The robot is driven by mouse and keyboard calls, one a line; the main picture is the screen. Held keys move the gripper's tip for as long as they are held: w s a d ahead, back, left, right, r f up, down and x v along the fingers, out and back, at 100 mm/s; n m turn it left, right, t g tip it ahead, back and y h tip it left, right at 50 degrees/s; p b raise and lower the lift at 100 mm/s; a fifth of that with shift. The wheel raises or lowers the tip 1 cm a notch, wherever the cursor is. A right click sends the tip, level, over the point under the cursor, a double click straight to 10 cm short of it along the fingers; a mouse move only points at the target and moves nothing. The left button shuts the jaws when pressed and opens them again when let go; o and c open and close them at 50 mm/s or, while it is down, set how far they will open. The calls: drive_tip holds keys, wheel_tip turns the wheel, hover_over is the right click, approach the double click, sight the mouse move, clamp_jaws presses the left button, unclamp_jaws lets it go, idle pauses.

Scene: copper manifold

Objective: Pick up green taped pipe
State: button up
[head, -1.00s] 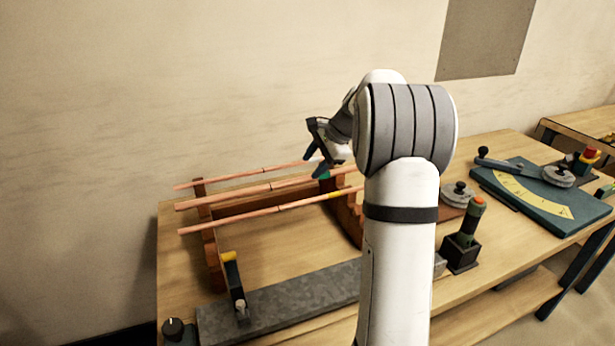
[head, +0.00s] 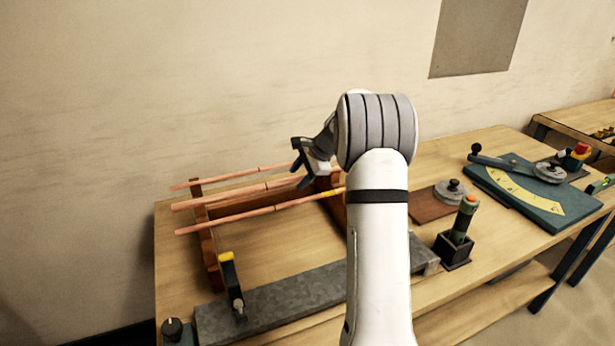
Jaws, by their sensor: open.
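Three copper pipes lie across a wooden rack (head: 212,270). The front pipe (head: 250,213) has yellow tape near its right end. The middle pipe (head: 235,193) runs behind it, and the back pipe (head: 225,177) is furthest off. No green tape shows now; the right part of the middle pipe, where green showed earlier, is hidden by my gripper and arm. My gripper (head: 300,172) is open, pointing down at the right part of the middle and back pipes. Whether its fingers are around or above a pipe I cannot tell.
A grey metal bar (head: 290,292) with a yellow-topped clamp (head: 231,280) lies in front of the rack. To the right are a green-handled tool in a black holder (head: 460,235), a round weight (head: 450,190) and a teal angle board (head: 530,195).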

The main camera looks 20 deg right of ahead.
clamp_jaws()
idle(1.3)
